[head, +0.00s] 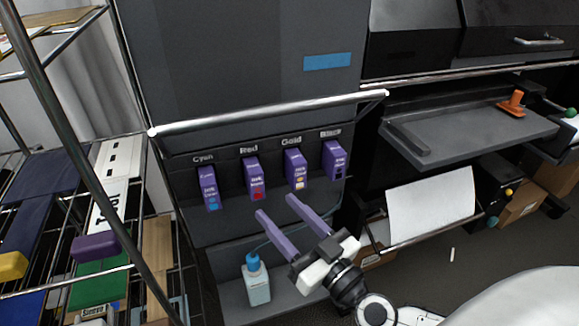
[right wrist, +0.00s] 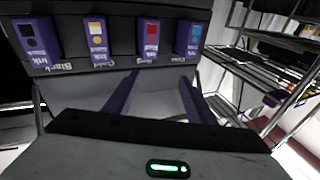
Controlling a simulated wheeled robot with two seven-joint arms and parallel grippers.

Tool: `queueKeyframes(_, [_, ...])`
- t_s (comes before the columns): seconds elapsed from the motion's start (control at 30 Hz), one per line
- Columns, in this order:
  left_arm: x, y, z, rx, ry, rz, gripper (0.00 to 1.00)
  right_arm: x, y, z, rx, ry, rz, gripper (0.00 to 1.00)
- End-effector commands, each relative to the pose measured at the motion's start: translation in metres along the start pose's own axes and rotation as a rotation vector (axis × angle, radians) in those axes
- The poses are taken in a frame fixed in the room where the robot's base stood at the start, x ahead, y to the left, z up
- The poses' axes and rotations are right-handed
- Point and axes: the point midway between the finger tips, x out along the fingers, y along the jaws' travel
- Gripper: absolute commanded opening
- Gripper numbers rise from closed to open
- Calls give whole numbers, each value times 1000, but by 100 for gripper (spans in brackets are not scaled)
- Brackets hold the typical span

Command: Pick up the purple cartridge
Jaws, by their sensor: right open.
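Several purple ink cartridges stand in a row of labelled slots in the dark machine: Cyan (head: 209,187), Red (head: 253,179), Gold (head: 296,170) and Black (head: 335,160). The right wrist view shows them upside down, with the red one (right wrist: 148,42) roughly ahead of the fingers, between gold (right wrist: 98,42) and cyan (right wrist: 189,42). My right gripper (head: 276,206) is open and empty. Its two purple-grey fingers point at the row from in front and below, apart from the cartridges. My left gripper is not in view.
A silver bar (head: 270,114) crosses the machine above the slots. A bottle with a blue cap (head: 257,285) stands on the lower shelf. A wire rack (head: 60,80) at left holds coloured items, including a purple block (head: 95,247). A grey tray (head: 470,132) juts out at right.

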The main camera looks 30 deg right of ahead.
Motion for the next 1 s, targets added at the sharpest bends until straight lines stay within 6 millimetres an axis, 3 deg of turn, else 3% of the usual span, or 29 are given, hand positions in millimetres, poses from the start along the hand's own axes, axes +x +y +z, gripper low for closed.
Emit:
queueKeyframes(0.1, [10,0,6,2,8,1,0,10,44,-3,-27,4,146,50])
queueKeyframes(0.3, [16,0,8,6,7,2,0,11,90,6,-75,-85,308,50])
queueKeyframes(0.43, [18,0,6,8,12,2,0,15,102,11,-88,-117,345,50])
queueKeyframes(0.77, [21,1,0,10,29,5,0,55,117,16,-88,-123,348,50])
queueKeyframes(1.0, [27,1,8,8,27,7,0,81,122,21,-87,-119,349,50])
